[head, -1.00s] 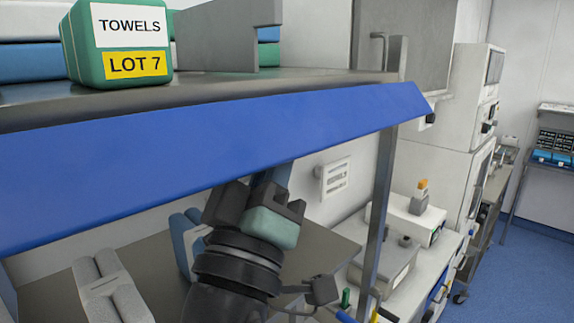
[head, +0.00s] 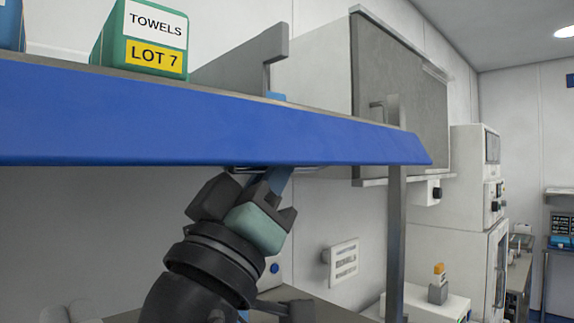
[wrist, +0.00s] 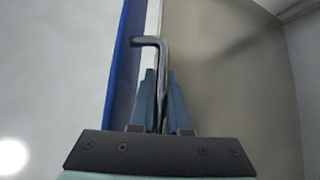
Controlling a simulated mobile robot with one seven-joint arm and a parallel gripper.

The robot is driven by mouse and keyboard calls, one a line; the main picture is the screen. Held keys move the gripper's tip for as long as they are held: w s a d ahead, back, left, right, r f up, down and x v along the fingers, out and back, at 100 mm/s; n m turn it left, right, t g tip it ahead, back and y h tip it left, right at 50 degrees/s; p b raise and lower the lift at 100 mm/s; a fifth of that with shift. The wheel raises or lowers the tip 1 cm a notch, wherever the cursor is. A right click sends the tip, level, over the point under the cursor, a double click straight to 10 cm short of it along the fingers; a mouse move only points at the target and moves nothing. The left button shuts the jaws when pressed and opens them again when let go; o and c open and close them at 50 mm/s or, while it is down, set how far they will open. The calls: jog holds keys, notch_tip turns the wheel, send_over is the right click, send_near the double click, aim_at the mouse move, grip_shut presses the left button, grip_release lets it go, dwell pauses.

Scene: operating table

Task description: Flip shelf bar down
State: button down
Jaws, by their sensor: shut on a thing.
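The shelf (head: 210,122) has a broad blue front edge that crosses the head view. A thin bent metal bar (wrist: 165,58) shows in the wrist view, beside the shelf's blue edge (wrist: 125,60). My gripper (head: 277,180) is just under the front edge in the head view, its fingertips partly hidden behind it. In the wrist view my gripper (wrist: 160,92) has its blue fingers shut on the bar, whose bent end sticks out beyond the tips. Most of the bar is hidden in the head view.
A green towels box (head: 140,40) labelled LOT 7 and a grey upright plate (head: 235,68) stand on the shelf. A grey post (head: 394,220) is right of my gripper. A wall cabinet (head: 400,90) hangs behind, with white equipment further right.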

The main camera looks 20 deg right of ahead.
jog(key=shift+r, duration=0.1)
jog(key=c, duration=1.2)
grip_release()
jog(key=shift+o, duration=0.2)
jog(key=b+v, duration=0.6)
jog(key=v, duration=0.7)
